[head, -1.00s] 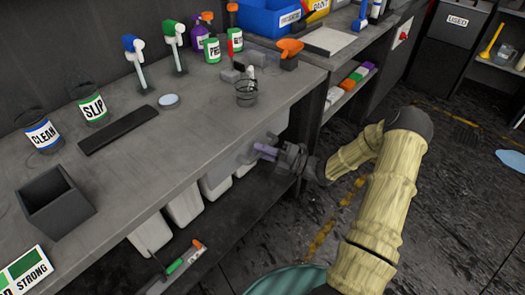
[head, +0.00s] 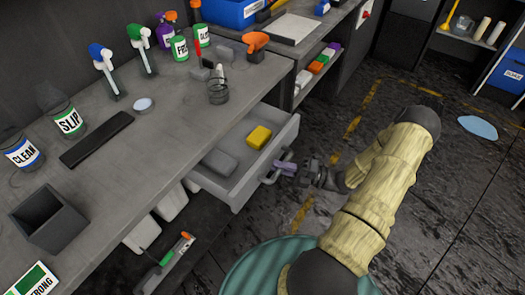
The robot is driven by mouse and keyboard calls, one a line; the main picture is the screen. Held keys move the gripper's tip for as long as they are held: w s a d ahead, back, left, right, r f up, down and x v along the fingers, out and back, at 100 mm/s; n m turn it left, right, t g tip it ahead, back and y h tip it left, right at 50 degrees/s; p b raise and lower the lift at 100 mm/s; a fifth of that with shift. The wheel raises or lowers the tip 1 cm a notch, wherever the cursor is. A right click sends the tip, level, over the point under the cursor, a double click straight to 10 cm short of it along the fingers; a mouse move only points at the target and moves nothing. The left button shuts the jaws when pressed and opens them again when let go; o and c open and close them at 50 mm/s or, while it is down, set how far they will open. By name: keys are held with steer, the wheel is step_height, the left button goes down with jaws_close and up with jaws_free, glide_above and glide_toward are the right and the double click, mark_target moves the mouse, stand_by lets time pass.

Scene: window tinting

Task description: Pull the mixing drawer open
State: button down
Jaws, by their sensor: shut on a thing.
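The mixing drawer (head: 236,193) is a light grey drawer under the workbench, and it stands pulled well out. Inside it lie a yellow block (head: 259,137) and a grey block (head: 220,162). Its bar handle (head: 268,180) is on the front face. My gripper (head: 286,168) is at the right part of the handle, with its purple fingers shut on it. The fingers partly hide the handle there.
White bins (head: 172,203) and a low shelf with tools are below. The dark floor right of the drawer is open, with a blue patch (head: 477,127).

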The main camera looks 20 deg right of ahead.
steer(key=shift+s+d+p, duration=0.25)
steer(key=shift+s+d, duration=0.55)
steer(key=shift+s, duration=0.35)
steer(key=shift+s+d+p, duration=0.25)
steer(key=shift+s+d, duration=0.55)
steer(key=shift+s, duration=0.35)
steer(key=c, duration=1.6)
jaws_free()
steer(key=shift+c, duration=0.2)
steer(key=b+v, duration=0.2)
steer(key=v, duration=1.5)
steer(key=shift+d, duration=0.2)
steer(key=shift+s+f, duration=0.1)
